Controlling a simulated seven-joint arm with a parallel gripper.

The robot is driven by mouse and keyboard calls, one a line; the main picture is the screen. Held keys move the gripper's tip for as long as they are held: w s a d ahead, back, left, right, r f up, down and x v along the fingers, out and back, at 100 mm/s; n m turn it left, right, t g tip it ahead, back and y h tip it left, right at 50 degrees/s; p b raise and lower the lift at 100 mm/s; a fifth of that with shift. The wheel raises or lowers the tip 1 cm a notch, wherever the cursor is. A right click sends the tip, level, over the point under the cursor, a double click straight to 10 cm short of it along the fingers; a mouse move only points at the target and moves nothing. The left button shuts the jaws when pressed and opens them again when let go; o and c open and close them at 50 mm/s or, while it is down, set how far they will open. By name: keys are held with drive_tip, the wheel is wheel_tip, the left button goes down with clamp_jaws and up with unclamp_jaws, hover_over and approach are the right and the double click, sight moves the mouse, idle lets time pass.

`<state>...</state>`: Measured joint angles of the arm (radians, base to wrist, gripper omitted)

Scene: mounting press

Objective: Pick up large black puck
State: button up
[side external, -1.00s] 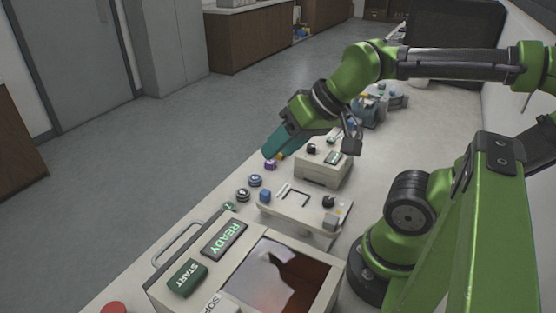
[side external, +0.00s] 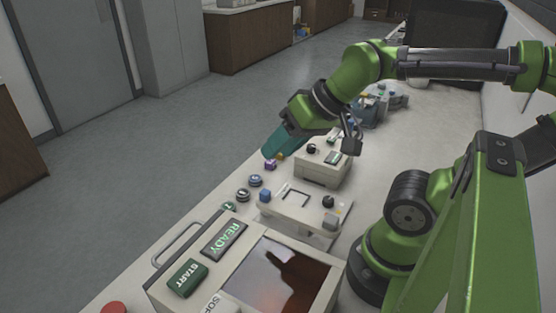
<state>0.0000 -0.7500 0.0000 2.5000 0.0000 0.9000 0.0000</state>
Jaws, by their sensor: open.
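My gripper (side external: 272,155) has teal fingers and is open, pointing down and left over the bench near its far left edge. A small purple piece (side external: 270,165) and a yellow piece (side external: 280,156) are close by its fingertips; I cannot tell if they touch. Several small round pieces stand in a row towards the camera: a dark blue-black one (side external: 256,180), a black one with a pale top mark (side external: 243,195) and a green one (side external: 229,207). I cannot tell which piece is the large black puck, or whether anything lies hidden behind the fingers.
A white fixture (side external: 292,212) with a blue cube (side external: 265,195) and a black knob (side external: 328,202) stands right of the row. A white box (side external: 322,168) is behind it. The press with READY panel (side external: 225,240) and START button (side external: 188,278) fills the front.

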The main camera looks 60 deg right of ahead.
drive_tip(key=shift+o, duration=1.1)
